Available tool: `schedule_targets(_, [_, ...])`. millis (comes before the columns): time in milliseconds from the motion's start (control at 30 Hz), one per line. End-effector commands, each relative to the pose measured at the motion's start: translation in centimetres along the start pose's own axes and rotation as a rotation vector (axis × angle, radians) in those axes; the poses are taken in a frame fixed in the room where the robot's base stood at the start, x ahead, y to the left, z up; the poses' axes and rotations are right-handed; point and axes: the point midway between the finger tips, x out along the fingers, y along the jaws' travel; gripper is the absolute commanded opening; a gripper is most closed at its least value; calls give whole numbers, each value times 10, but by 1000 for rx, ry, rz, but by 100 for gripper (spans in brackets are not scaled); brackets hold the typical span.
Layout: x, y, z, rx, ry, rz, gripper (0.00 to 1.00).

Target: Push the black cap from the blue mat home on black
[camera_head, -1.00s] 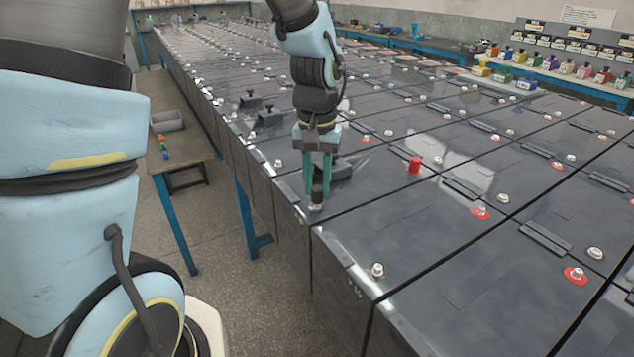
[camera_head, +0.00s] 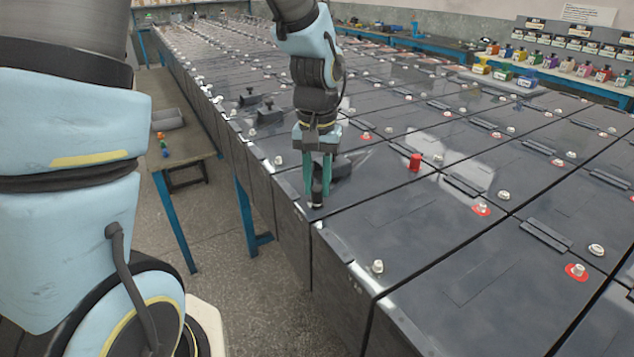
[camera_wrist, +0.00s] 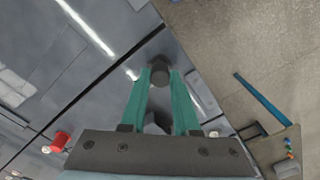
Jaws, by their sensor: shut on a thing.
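My gripper (camera_head: 317,190) points down with its green fingers shut on the black cap (camera_head: 316,199). The cap is upright at the near left corner of a dark battery (camera_head: 370,215), where a bare metal post stood in view. The cap now covers most of that post; I cannot tell whether it is fully seated. In the wrist view the cap (camera_wrist: 160,73) sits between the fingertips, near the battery's edge, and hides what is under it. I cannot make out the blue mat for certain.
A red cap (camera_head: 415,162) stands on a post to the right. Bare posts (camera_head: 377,266) and red-ringed posts (camera_head: 576,271) dot the batteries. A side table (camera_head: 180,140) is at left, across open floor.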

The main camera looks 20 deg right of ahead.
Motion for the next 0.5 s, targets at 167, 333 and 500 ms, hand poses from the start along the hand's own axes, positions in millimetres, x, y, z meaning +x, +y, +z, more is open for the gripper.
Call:
schedule_targets(167, [3, 0, 0, 0, 0, 0, 0])
schedule_targets(333, [5, 0, 0, 0, 0, 0, 0])
schedule_targets(500, [7, 0, 0, 0, -1, 0, 0])
